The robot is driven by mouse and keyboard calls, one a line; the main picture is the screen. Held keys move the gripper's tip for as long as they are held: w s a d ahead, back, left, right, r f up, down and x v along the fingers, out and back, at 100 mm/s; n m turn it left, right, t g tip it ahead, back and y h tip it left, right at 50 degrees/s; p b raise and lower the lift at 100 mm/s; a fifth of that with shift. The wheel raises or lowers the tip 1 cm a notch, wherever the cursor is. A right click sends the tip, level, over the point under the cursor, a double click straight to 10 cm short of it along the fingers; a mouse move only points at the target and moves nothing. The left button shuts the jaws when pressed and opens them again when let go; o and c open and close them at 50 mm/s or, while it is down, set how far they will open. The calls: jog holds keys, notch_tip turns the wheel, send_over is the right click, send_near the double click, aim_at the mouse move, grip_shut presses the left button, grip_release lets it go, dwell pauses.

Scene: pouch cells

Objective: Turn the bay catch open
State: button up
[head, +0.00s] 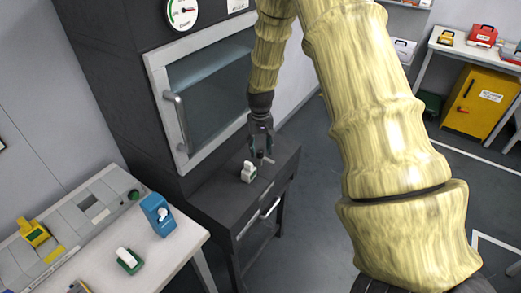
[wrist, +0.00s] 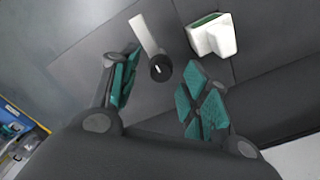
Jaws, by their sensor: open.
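The bay catch appears to be a pale lever (wrist: 146,36) with a dark round knob (wrist: 161,68), standing on the dark ledge below the glass door. In the head view, a small dark part of it shows near the fingers (head: 264,156). My gripper (head: 262,142) points down over the ledge. In the wrist view its teal finger pads (wrist: 165,92) stand apart, with the knob just past the gap between them. I cannot tell whether either pad touches it. The gripper holds nothing.
A white-and-green block (head: 248,172) stands on the ledge close to the catch, and shows in the wrist view (wrist: 214,36). The dark cabinet's glass door (head: 207,92) has a vertical handle (head: 175,122). A white table (head: 180,245) with blue and green items stands front left.

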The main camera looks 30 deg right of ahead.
aim_at(261, 151)
notch_tip(261, 151, up, 10)
jog(key=shift+r, duration=0.25)
dwell(0.6)
